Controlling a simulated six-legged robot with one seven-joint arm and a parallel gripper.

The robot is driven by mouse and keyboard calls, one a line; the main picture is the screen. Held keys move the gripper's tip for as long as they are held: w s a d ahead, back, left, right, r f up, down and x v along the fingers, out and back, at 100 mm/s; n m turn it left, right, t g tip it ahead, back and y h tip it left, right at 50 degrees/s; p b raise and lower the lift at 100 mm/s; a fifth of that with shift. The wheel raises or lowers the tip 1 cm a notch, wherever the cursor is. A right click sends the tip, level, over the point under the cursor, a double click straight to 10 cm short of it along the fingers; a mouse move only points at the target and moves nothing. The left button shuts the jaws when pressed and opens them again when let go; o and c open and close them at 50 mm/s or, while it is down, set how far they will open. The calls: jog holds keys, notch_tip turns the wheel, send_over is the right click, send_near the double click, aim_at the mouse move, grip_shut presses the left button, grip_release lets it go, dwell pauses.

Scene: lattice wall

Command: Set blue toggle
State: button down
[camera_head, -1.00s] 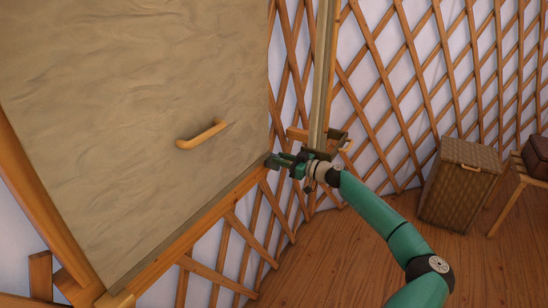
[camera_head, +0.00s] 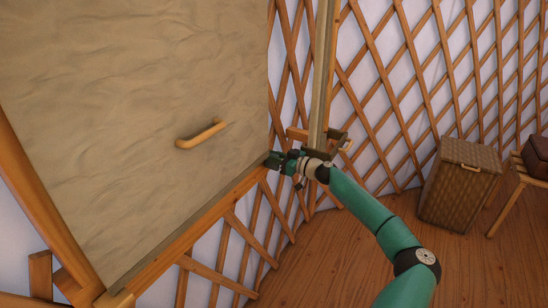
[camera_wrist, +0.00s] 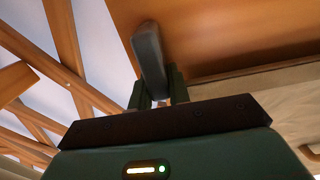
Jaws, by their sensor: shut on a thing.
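The toggle is a slim blue-grey lever (camera_wrist: 150,52) in the wrist view, standing out from a wooden frame piece (camera_wrist: 220,30). My gripper (camera_wrist: 157,92) has its two dark green fingers on either side of the lever's near end and is shut on it. In the head view my gripper (camera_head: 274,161) is at the lower right corner of the large framed felt panel (camera_head: 130,80). The toggle cannot be made out there, as the gripper covers that spot.
A wooden handle (camera_head: 202,134) sits on the felt panel, left of my gripper. A pale upright post (camera_head: 322,75) and a small bracket (camera_head: 339,139) are close behind my wrist. A wicker basket (camera_head: 458,185) and a bench (camera_head: 518,192) stand at the right. Wooden floor below is clear.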

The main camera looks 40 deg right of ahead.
jog(key=shift+m, duration=0.3)
jog(key=m, duration=0.4)
jog(key=shift+m, duration=0.3)
jog(key=m, duration=0.5)
jog(key=shift+d+m, duration=0.1)
jog(key=shift+m, duration=0.2)
jog(key=m, duration=0.3)
jog(key=shift+m, duration=2.2)
jog(key=c, duration=1.6)
grip_release()
